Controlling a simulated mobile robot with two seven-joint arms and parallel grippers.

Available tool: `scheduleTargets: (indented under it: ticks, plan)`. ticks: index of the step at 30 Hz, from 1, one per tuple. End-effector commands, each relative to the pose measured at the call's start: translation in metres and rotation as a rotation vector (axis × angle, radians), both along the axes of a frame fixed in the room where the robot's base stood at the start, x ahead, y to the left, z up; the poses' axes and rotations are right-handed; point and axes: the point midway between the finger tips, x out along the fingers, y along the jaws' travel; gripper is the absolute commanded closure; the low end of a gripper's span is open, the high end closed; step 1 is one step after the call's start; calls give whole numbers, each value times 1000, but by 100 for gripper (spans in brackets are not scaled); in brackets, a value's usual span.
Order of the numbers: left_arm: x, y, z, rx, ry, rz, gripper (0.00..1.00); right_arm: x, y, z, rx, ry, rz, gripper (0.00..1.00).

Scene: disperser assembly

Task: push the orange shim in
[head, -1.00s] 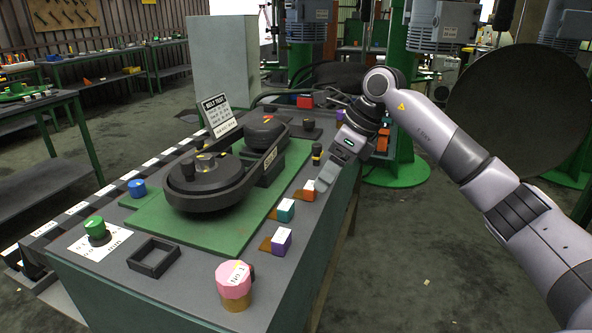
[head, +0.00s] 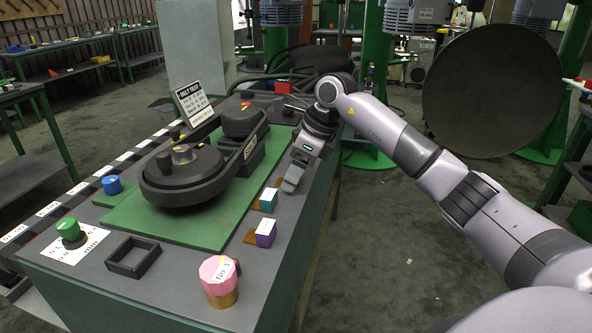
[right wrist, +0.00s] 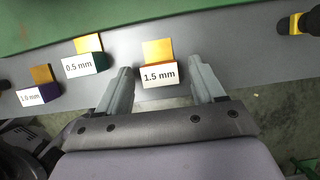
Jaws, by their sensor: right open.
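The orange shim, a block with a white "1.5 mm" label (right wrist: 159,76) and a brass-coloured tab, lies on the table in the right wrist view. My right gripper (right wrist: 160,70) is open, with one finger on each side of this block and visible gaps to both. In the head view my right gripper (head: 290,184) points down at the table's right side and hides the orange shim. The teal 0.5 mm shim (head: 268,200) and the purple shim (head: 265,233) lie in the same row, nearer the front. My left gripper is not in view.
A black belt-driven machine (head: 185,180) stands on a green plate (head: 195,225), left of the shims. A pink-topped knob (head: 218,275), an empty black square frame (head: 133,257) and a green knob (head: 69,230) are near the front. The table's right edge is close to the gripper.

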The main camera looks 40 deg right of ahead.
Motion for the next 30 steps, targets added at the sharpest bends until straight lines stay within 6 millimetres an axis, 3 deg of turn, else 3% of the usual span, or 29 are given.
scheduleTargets:
  ticks: [3, 9, 14, 20, 29, 30]
  plan:
    - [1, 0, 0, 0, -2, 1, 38, 0, 0, 0, 0, 0, 0, 35]
    - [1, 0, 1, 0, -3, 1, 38, 0, 0, 0, 0, 0, 0, 100]
    - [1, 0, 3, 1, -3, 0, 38, 2, 2, 1, 1, 1, 2, 100]
    - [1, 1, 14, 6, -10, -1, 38, 18, 16, 3, 2, 2, 1, 100]
    - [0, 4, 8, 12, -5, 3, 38, 23, 20, 1, 3, -5, 0, 100]
    - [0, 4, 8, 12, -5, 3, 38, 23, 20, 1, 4, -6, 0, 54]
